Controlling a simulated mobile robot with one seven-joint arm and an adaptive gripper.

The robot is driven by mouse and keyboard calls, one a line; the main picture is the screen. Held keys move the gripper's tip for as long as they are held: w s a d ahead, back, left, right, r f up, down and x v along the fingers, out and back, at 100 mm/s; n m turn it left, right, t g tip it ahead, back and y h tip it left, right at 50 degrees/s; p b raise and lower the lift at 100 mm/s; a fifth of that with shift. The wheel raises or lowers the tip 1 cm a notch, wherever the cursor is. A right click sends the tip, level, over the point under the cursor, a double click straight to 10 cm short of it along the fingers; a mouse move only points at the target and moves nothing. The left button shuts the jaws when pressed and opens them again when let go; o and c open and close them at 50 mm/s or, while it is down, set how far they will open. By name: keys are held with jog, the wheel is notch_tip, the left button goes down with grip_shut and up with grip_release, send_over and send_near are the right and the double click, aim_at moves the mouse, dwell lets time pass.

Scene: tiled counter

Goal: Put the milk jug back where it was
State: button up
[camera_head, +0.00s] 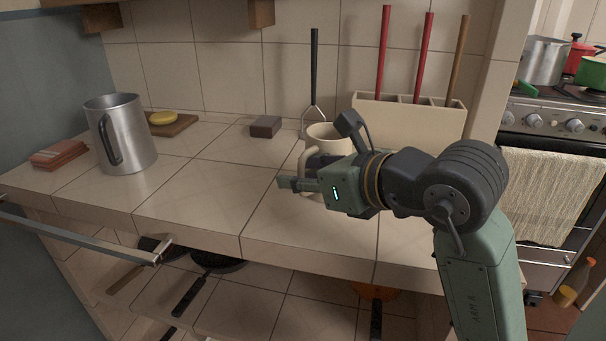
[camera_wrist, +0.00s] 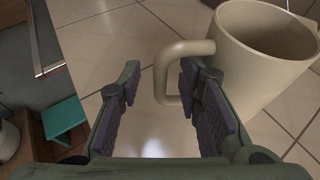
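A cream jug (camera_head: 326,133) stands upright on the tiled counter (camera_head: 200,190), partly hidden behind my gripper (camera_head: 302,176). In the wrist view the cream jug (camera_wrist: 268,50) is at the upper right, with its handle (camera_wrist: 169,78) reaching left. My gripper (camera_wrist: 160,95) is open around the handle: the handle lies between the fingers, closer to the right one, with a clear gap to the left one. A brushed metal jug (camera_head: 130,135) with a black handle stands upright at the counter's left. Which of these two jugs the task calls the milk jug, I cannot tell.
A utensil holder (camera_head: 400,112) with red and brown handles stands behind my arm. A small dark block (camera_head: 265,127), a board (camera_head: 178,128) with a yellow item (camera_head: 162,118), and reddish cloths (camera_head: 58,154) lie on the counter. The middle of the counter is clear.

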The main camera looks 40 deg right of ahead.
jog(key=v, duration=1.2)
jog(key=shift+s, duration=0.1)
